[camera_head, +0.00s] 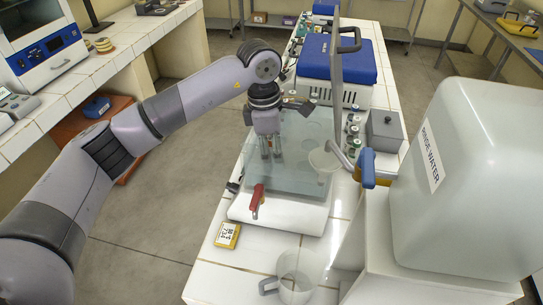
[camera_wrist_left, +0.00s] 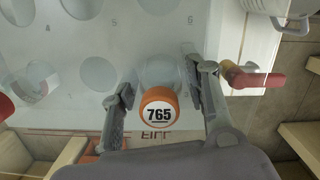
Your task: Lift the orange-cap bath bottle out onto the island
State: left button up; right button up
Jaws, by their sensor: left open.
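The orange-cap bottle (camera_wrist_left: 159,112), with 765 on its cap, stands in a hole of the bath's rack in the left wrist view. The bath (camera_head: 290,185) is a clear tank on a white base on the tiled island (camera_head: 265,257). My left gripper (camera_head: 270,150) points down over the bath. In the left wrist view, my left gripper's (camera_wrist_left: 161,88) open fingers flank the bottle, with a gap visible on each side of the cap. In the head view the bottle cannot be made out clearly. My right gripper is not in view.
A red-handled tap (camera_head: 257,198) sticks out of the bath's front. A large rinse water tank (camera_head: 465,175) fills the right.

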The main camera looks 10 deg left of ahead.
pick_arm(q)
jog(key=shift+c, duration=0.2)
jog(key=c, duration=0.9)
jog(key=shift+w+r, duration=0.1)
jog(key=shift+r, duration=0.45)
notch_tip(320, 180, up, 10)
jog(key=b, duration=0.3)
jog(key=shift+r, duration=0.1)
notch_tip(320, 180, up, 15)
jog(key=p, duration=0.6)
